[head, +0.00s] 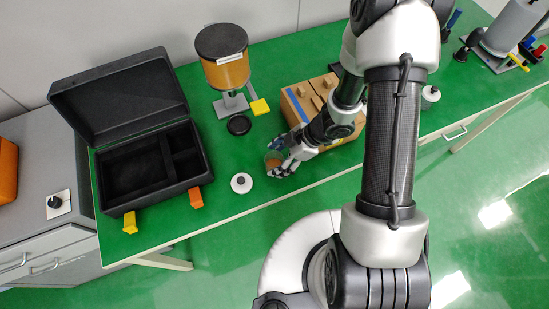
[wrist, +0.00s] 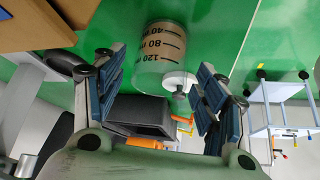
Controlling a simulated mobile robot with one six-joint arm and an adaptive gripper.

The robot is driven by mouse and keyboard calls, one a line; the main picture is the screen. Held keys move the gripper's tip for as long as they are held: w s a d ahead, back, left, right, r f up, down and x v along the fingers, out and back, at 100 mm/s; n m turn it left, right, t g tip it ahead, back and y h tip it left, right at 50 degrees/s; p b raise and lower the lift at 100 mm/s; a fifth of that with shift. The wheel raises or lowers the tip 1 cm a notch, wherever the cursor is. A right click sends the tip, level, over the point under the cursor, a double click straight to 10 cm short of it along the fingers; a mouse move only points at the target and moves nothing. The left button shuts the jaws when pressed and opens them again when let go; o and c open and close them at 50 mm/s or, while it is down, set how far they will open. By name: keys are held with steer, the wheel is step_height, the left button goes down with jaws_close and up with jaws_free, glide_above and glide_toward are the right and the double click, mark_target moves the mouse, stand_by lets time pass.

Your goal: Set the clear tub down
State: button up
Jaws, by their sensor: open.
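The clear tub (head: 273,158), with dark volume marks and brownish contents, appears to stand upright on the green bench near its front edge. In the wrist view the tub (wrist: 162,47) shows beyond the fingertips, in line with the gap between them. My gripper (head: 283,168) is beside the tub on its right in the head view and hides part of it. In the wrist view my gripper (wrist: 156,85) has its blue-padded fingers spread wide, with nothing clamped between them. I cannot tell whether a finger touches the tub.
A white lid with a dark knob (head: 241,183) lies left of the tub. An open black case (head: 152,205) with orange and yellow latches is farther left. An amber-filled dispenser (head: 224,70) stands behind, and a cardboard box (head: 303,100) is close behind my gripper.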

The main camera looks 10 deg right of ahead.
steer(key=w+d+r+m+t+h+p, duration=0.25)
steer(key=d+r, duration=0.35)
steer(key=r, duration=0.4)
steer(key=w+d+r+m+t+h+p, duration=0.1)
steer(key=w+d+r+m+t+h, duration=0.15)
steer(key=d+r, duration=0.55)
steer(key=w+d+r+m+t+h+p, duration=0.1)
steer(key=w+d+r+m+h, duration=0.25)
steer(key=r, duration=0.95)
steer(key=s+r+m+h, duration=0.2)
steer(key=s+r+m, duration=0.4)
steer(key=s, duration=0.4)
steer(key=s+a+r+m+g+y, duration=0.2)
steer(key=s+a+r+y, duration=0.1)
steer(key=s+a, duration=0.6)
steer(key=s+y, duration=0.1)
steer(key=s, duration=0.2)
steer(key=shift+s+a, duration=0.2)
steer(key=shift+f, duration=0.1)
